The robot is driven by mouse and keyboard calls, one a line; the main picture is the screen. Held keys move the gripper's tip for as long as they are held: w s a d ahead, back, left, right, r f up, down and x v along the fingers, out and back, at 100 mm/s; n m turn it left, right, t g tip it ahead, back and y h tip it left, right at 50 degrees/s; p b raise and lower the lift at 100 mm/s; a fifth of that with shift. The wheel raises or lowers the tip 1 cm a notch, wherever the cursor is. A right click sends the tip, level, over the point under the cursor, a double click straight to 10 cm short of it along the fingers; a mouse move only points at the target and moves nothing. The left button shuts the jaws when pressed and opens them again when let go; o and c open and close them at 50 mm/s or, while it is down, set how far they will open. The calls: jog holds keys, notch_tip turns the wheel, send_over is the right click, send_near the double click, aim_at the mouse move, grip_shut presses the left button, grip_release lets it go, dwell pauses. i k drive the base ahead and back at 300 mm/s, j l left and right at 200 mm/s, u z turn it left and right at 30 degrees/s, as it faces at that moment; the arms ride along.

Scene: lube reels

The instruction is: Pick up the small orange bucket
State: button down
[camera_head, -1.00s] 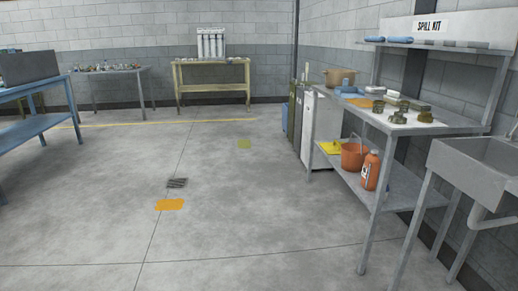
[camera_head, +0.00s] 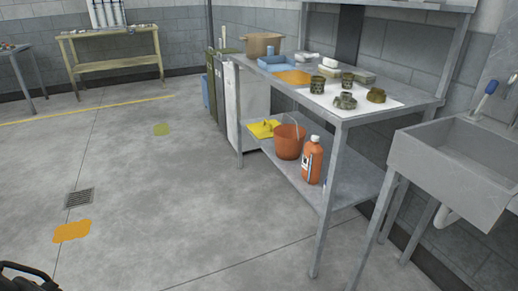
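The small orange bucket (camera_head: 289,141) stands upright on the lower shelf (camera_head: 335,178) of the grey metal workbench. Its thin wire handle is raised above the rim. An orange bottle (camera_head: 312,161) with a pale cap stands just to its right, and a yellow item (camera_head: 263,128) lies to its left. A black part of my gripper (camera_head: 24,274) shows at the bottom left corner, far from the bucket. Most of it is cut off by the frame, and its fingers cannot be made out.
The bench top (camera_head: 345,112) above the bucket holds several metal parts, a tan pot (camera_head: 262,44) and a blue bin (camera_head: 280,66). A grey sink (camera_head: 455,157) stands at right. The floor left of the bench is open, with an orange patch (camera_head: 72,231) and a drain grate (camera_head: 79,198).

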aim_at(289, 136)
jog(key=i+z, duration=0.25)
jog(key=i, duration=0.35)
jog(key=i+j+z, duration=0.1)
jog(key=i+j, duration=0.5)
jog(key=i+j+z, duration=0.1)
jog(key=i+j, duration=1)
jog(key=j, duration=0.25)
jog(key=i+z, duration=0.05)
